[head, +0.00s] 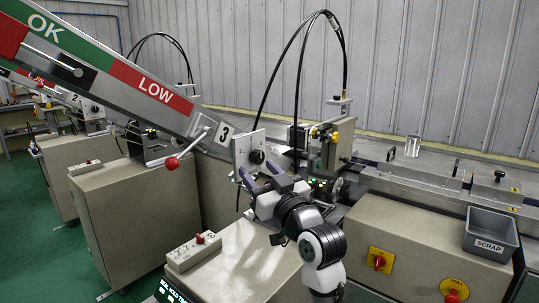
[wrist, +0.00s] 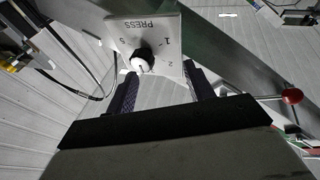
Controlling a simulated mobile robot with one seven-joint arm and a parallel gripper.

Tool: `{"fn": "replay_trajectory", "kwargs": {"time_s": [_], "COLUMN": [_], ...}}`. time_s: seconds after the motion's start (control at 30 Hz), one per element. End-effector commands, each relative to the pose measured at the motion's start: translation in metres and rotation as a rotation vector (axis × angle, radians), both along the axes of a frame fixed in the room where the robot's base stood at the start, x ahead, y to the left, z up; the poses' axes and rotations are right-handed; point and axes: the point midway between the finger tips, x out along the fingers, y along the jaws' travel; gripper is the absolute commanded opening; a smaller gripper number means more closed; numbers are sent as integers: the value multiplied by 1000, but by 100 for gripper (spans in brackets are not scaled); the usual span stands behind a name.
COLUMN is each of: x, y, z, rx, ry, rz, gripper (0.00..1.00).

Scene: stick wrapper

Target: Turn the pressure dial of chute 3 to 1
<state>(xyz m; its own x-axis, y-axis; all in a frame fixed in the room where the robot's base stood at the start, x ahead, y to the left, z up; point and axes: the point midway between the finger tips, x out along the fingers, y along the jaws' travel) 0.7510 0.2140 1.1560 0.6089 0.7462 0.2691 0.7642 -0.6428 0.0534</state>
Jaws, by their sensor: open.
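The pressure dial is a dark round knob (head: 257,157) on a pale square plate (head: 243,146) beside the chute marked 3 (head: 224,133). In the wrist view the plate (wrist: 120,30) reads PRESS upside down, with a 1 and a 2 on its right side. The knob (wrist: 142,58) has a light face there; I cannot tell surely which number it points at. My gripper (head: 261,172) is open and empty just in front of and below the plate in the head view. Its fingers (wrist: 160,77) stand apart below the knob in the wrist view, not closed on it.
A red-balled lever (head: 172,163) sticks out left of the plate; it also shows in the wrist view (wrist: 292,96). Black cables (head: 290,60) arch above. A switch box (head: 194,251) sits on the cabinet top. A grey SCRAP bin (head: 491,235) stands at right.

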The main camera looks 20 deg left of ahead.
Motion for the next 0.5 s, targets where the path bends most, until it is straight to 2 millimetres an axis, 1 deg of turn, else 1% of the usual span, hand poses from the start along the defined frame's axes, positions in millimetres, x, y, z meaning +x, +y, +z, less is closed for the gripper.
{"fn": "replay_trajectory", "kwargs": {"time_s": [0.03,0.1,0.2,0.3,0.4,0.5], "x": [12,19,19,13,7,3], "y": [-20,-42,-73,-99,-115,-122], "z": [4,3,5,8,10,12], "rx": [-34,-80,-136,-176,-200,-211], "ry": [39,91,143,170,182,183], "rz": [28,87,178,255,309,337], "gripper": [53,53,53,53,53,53]}}
